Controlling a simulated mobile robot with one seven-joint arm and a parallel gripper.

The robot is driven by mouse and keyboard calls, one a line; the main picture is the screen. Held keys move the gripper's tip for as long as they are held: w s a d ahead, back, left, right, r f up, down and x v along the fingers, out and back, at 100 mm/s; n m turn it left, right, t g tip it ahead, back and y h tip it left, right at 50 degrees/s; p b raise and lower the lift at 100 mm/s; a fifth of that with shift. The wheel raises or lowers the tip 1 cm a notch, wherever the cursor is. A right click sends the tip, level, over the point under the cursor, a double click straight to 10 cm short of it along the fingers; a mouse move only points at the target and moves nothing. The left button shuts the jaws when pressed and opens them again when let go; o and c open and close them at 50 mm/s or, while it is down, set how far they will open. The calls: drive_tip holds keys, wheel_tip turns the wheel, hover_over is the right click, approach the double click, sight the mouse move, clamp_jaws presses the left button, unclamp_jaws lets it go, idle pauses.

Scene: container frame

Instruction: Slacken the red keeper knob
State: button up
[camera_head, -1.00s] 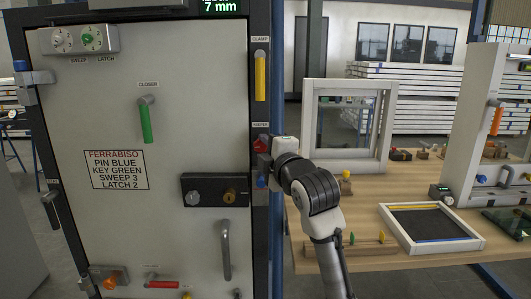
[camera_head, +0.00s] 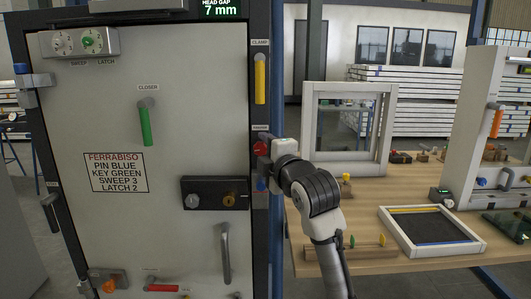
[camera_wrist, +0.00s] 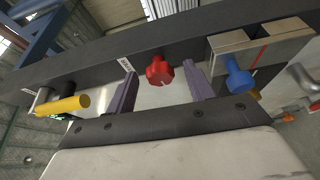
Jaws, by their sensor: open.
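The red keeper knob (camera_head: 260,149) is on the dark right-hand post of the door frame, below a small label. In the wrist view the red knob (camera_wrist: 159,71) has a lobed head and shows between and beyond the two purple fingers. My gripper (camera_wrist: 160,92) is open, with one finger on each side of the knob. Gaps show between the knob and both fingers, so it is not gripped. In the head view my wrist hides the fingers, just right of the knob.
A blue knob (camera_wrist: 239,76) on a metal block sits close beside the right finger in the wrist view. A yellow handle (camera_head: 260,78) is above the red knob. A black lock plate (camera_head: 215,193) is on the door, lower left. A wooden bench (camera_head: 400,190) stands right.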

drive_tip(key=b+v, duration=0.2)
drive_tip(key=v, duration=1.1)
drive_tip(key=shift+s, duration=0.45)
drive_tip(key=shift+d, duration=0.1)
